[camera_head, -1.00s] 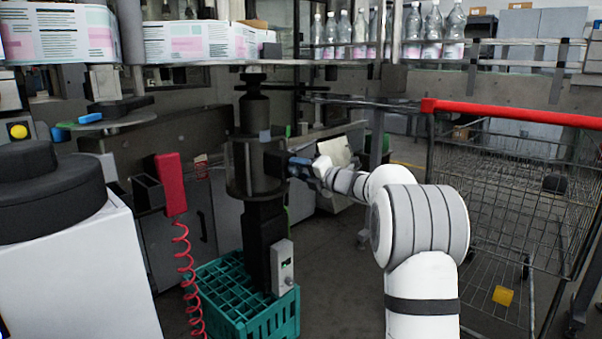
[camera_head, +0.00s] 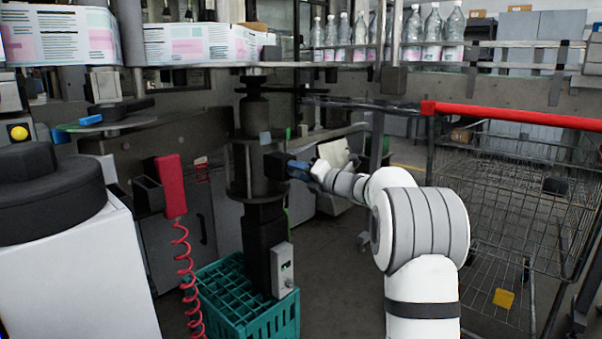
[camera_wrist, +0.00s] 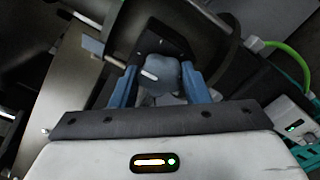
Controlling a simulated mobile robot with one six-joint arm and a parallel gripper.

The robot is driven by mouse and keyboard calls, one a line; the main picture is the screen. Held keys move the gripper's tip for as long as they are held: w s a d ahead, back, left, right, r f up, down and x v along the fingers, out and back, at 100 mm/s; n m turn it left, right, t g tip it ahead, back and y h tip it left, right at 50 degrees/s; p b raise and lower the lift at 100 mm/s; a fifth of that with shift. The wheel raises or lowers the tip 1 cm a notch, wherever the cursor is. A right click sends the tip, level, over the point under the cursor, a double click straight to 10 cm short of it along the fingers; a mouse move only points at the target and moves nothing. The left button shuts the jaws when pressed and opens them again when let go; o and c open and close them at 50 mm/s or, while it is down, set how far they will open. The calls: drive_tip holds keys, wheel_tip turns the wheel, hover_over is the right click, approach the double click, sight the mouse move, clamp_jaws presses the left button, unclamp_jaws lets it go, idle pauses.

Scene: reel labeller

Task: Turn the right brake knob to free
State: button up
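The brake knob (camera_wrist: 160,77) is a grey-blue rounded knob with a white pointer line, on a dark square block (camera_wrist: 166,42). In the wrist view the pointer lies nearly level, towards the left. My gripper (camera_wrist: 160,70) has its two blue fingers on opposite sides of the knob and looks shut on it. In the head view my gripper (camera_head: 298,170) reaches from the right to the dark block (camera_head: 276,165) on the labeller's reel column (camera_head: 256,170). The knob itself is hidden there by the fingers.
A green crate (camera_head: 290,318) stands below the column, with a grey box (camera_head: 282,270) just above. A red handset (camera_head: 170,185) with a coiled cord hangs at left. A wire trolley (camera_head: 520,190) with a red handle stands at right. Bottles (camera_head: 413,32) line the conveyor behind.

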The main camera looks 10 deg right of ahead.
drive_tip(key=o, duration=0.4)
drive_tip(key=shift+d, duration=0.1)
drive_tip(key=p+v, duration=0.2)
drive_tip(key=v, duration=0.5)
drive_tip(key=shift+s+d, duration=0.15)
drive_tip(key=shift+s, duration=0.15)
drive_tip(key=s+d+r+m+h+p, duration=0.1)
drive_tip(key=s+r+m+h+p, duration=0.45)
drive_tip(key=r+m+p, duration=0.4)
drive_tip(key=s+d+r+m+h+p, duration=0.1)
drive_tip(key=s+r+m+h+p, duration=0.4)
drive_tip(key=r+m+p, duration=0.4)
drive_tip(key=s+a+r+m+g+p, duration=0.1)
drive_tip(key=s+a+m+g+p, duration=0.2)
drive_tip(key=s+p, duration=0.3)
drive_tip(key=s+a+r+m+g+p, duration=0.1)
drive_tip(key=s+a+m+g+p, duration=0.2)
drive_tip(key=s, duration=1.2)
drive_tip(key=s+a+r+m+g+p, duration=0.1)
drive_tip(key=s+a+m+g+p, duration=0.2)
drive_tip(key=s+m+g+p, duration=0.3)
drive_tip(key=shift+s+a+m+p, duration=0.1)
drive_tip(key=shift+s+m+p, duration=0.45)
drive_tip(key=shift+s+p, duration=0.7)
drive_tip(key=shift+s+m+p, duration=0.5)
drive_tip(key=shift+s+p, duration=0.65)
drive_tip(key=shift+p, duration=0.1)
